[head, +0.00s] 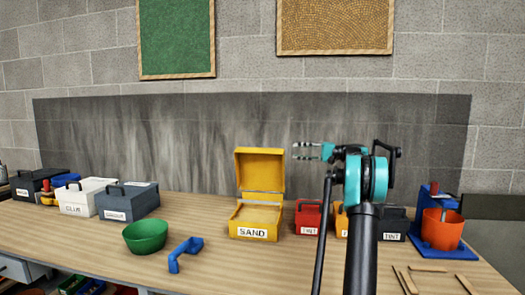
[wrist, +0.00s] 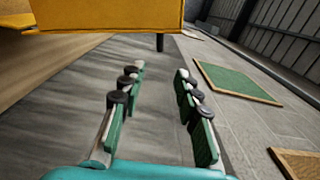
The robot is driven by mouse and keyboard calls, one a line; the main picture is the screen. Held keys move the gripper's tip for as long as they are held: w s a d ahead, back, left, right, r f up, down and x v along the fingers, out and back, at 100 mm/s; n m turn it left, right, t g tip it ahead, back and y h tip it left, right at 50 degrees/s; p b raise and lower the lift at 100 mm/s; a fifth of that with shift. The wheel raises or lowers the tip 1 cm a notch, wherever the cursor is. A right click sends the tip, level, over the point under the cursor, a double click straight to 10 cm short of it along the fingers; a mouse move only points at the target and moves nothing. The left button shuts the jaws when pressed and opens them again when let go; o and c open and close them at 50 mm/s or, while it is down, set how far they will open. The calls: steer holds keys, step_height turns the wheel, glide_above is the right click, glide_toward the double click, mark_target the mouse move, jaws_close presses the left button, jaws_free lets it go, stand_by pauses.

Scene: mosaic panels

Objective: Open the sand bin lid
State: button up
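The yellow sand bin (head: 256,218) stands on the bench with a white SAND label on its front. Its lid (head: 259,169) is raised, standing roughly upright at the back of the bin, and the sand-coloured inside shows. My gripper (head: 297,151) is to the right of the lid's upper edge, pointing left, with its fingers apart and nothing between them. In the wrist view the open fingers (wrist: 160,72) point toward the top, where a yellow part (wrist: 105,17) of the bin, probably the lid, shows beyond the tips. I see no contact.
A red box (head: 308,217) and other labelled boxes stand right of the bin, partly behind my arm. A blue handle-like piece (head: 185,250) and green bowl (head: 146,236) lie left. An orange bucket (head: 443,230) stands far right. Air above the bench is mostly clear.

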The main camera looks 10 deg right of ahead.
mark_target(263, 150)
steer(key=x, duration=1.6)
steer(key=shift+a, duration=0.35)
steer(key=shift+c, duration=0.2)
jaws_close()
steer(key=shift+w, duration=0.1)
